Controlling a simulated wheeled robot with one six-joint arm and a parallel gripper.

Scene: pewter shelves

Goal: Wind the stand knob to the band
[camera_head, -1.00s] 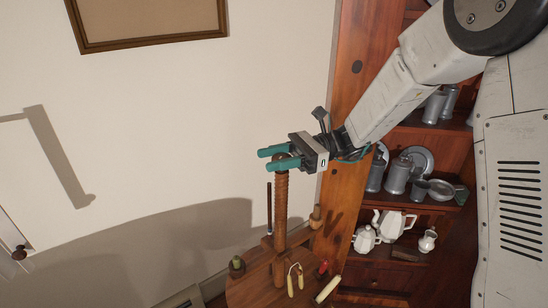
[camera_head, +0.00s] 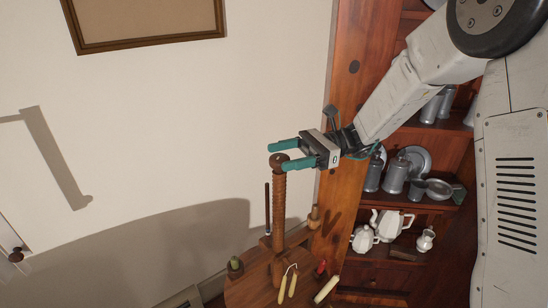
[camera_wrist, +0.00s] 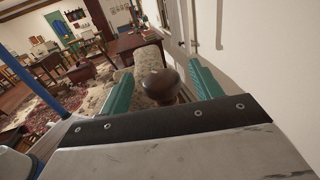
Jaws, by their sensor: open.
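The wooden stand has a round base (camera_head: 250,292) and an upright ridged post (camera_head: 279,205). The brown stand knob is at the post's top (camera_head: 279,159); in the wrist view it is a dark round knob (camera_wrist: 160,84) between my fingers. My gripper (camera_head: 287,155) has teal fingers at the height of the post's top. It is open, one finger on each side of the knob, with gaps visible in the wrist view (camera_wrist: 162,86). I cannot make out a distinct band on the post.
Candles (camera_head: 326,290), a green piece (camera_head: 235,265) and a thin dark rod (camera_head: 267,208) are on the stand. A shelf unit with pewter mugs (camera_head: 395,175) and a white teapot (camera_head: 390,222) stands close on the right. The wall side at left is free.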

